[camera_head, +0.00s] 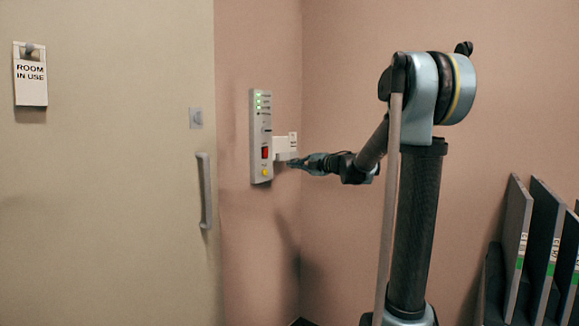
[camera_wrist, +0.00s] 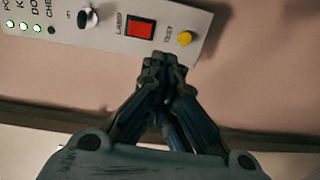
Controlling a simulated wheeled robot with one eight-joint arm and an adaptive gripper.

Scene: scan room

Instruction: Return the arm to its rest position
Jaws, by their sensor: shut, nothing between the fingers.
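My gripper (camera_head: 291,163) is at the end of my outstretched arm, close to the lower part of a grey wall panel (camera_head: 260,135). In the wrist view my gripper (camera_wrist: 165,62) is shut and empty. Its fingertips appear just below the panel (camera_wrist: 62,35), between the red lamp switch (camera_wrist: 140,27) and the yellow button (camera_wrist: 186,38). I cannot tell whether they touch the panel. The head view also shows the red switch (camera_head: 265,153) and the yellow button (camera_head: 265,172). Several green lights are lit on the panel's upper part.
A white holder (camera_head: 285,147) is on the wall beside the panel, close to my gripper. A door with a handle (camera_head: 205,190) and a "ROOM IN USE" sign (camera_head: 30,83) is at left. Several upright dark boards (camera_head: 517,235) stand at lower right.

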